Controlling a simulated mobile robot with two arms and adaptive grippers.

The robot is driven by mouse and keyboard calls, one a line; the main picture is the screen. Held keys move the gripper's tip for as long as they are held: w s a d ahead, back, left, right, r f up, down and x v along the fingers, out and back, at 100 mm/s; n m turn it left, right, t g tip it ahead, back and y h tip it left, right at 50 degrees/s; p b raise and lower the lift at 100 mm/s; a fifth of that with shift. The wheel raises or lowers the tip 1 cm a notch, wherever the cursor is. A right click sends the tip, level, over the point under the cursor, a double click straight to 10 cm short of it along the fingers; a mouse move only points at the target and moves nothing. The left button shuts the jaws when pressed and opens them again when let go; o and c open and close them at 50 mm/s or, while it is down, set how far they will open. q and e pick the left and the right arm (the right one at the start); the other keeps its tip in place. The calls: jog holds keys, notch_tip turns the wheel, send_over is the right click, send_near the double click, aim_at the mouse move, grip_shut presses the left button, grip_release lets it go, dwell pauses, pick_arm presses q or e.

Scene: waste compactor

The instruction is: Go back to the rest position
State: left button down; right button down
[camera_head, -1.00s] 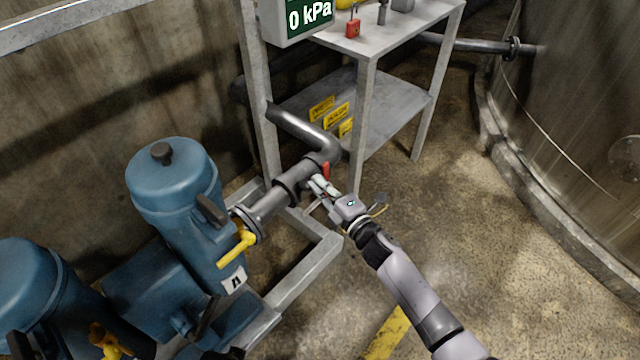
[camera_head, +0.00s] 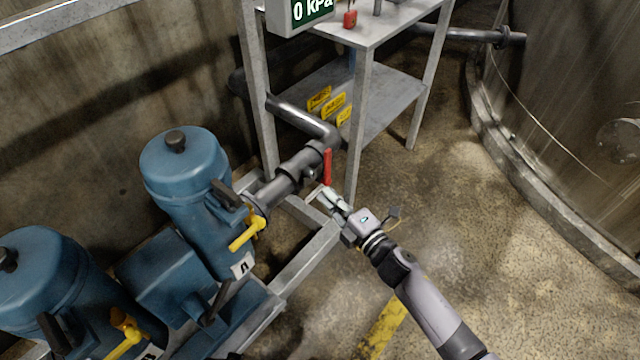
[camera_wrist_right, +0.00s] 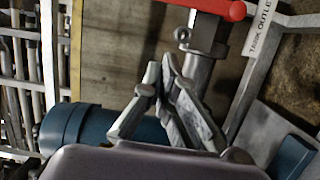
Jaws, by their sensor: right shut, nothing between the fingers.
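My right gripper (camera_head: 326,196) is shut and empty, just below and in front of the red valve handle (camera_head: 327,166) on the dark outlet pipe (camera_head: 291,174). A small gap shows between the fingertips and the handle. In the right wrist view the fingers (camera_wrist_right: 160,72) meet at their tips with nothing between them. My left gripper does not show clearly in any view.
Two blue pump units (camera_head: 185,165) with yellow handles (camera_head: 247,234) stand on a grey metal frame (camera_head: 305,262) at left. A round tank (camera_head: 570,110) is at right. Open floor lies between.

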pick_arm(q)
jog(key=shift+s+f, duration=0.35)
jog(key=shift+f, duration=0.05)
pick_arm(e)
jog(key=shift+v, duration=1.65)
